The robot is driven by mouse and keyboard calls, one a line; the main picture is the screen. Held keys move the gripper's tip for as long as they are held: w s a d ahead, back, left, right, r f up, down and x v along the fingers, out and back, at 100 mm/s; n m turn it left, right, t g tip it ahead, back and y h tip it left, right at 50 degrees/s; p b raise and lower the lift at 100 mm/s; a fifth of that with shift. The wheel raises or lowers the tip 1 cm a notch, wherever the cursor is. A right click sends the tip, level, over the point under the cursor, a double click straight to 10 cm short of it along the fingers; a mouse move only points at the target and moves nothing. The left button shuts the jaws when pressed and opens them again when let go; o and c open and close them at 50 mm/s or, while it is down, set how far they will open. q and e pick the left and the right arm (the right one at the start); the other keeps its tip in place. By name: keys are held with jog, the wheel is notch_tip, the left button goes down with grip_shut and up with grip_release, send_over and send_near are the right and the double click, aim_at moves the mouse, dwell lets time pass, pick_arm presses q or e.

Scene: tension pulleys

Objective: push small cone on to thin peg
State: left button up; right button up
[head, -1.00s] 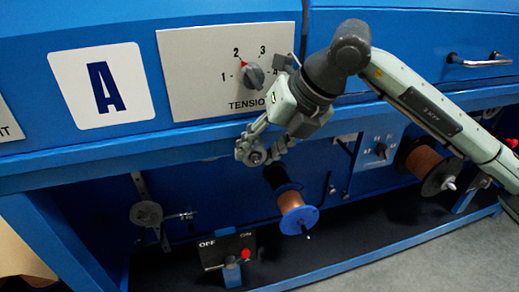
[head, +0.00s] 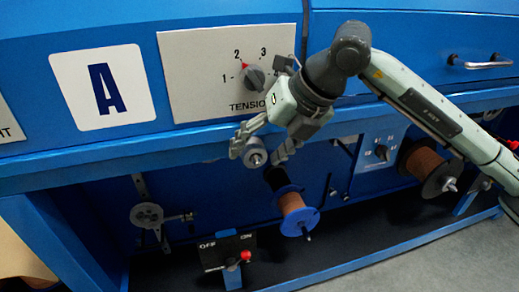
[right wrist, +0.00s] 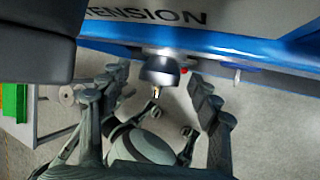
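My right gripper (head: 258,154) is in front of the blue panel, below the tension dial. Its fingers are spread apart on either side of a small grey cone (head: 255,157), with a visible gap on the right side. In the right wrist view the cone (right wrist: 160,68) is a dark rounded shape between the open fingers (right wrist: 154,85). A thin metal tip (right wrist: 155,92), which looks like the thin peg, sticks out of its near end. How far the cone sits along the peg cannot be told. My left gripper is not in view.
A copper spool with a blue flange (head: 300,222) sits just below right of my gripper. A grey pulley (head: 147,215) is at lower left. An off/on lever box (head: 228,250) stands below. A second spool (head: 425,165) is at right. The blue ledge (head: 180,137) runs behind my gripper.

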jog(key=shift+o, duration=0.2)
jog(key=shift+o, duration=1.1)
jog(key=w+d+r+p, duration=0.1)
jog(key=d+r+p, duration=0.2)
jog(key=r, duration=0.5)
jog(key=shift+d+r+p, duration=0.15)
jog(key=shift+p, duration=0.55)
